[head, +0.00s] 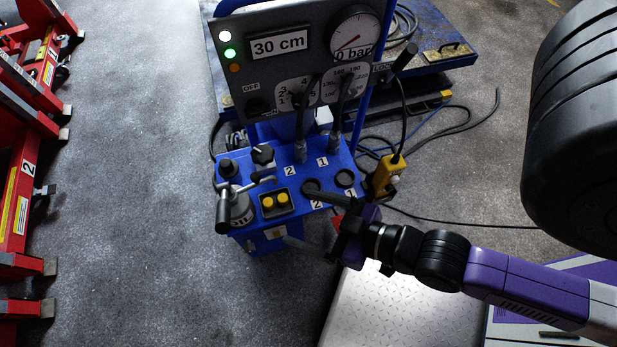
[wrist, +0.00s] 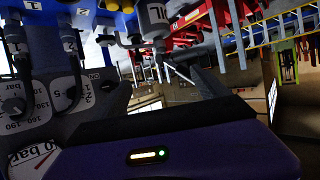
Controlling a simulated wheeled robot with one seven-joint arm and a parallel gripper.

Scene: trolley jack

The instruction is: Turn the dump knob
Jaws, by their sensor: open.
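A blue control console (head: 250,244) stands in the middle of the head view. I cannot read which is the dump knob. My gripper (head: 298,215) is open and empty at the console's front right, with its fingers spread near the yellow buttons and apart from both knobs.
Two yellow buttons (head: 275,203) and an oil filler (head: 241,208) with a T-handle sit near the knobs. A yellow pendant (head: 386,175) hangs at right. A big tyre (head: 575,120) is far right.

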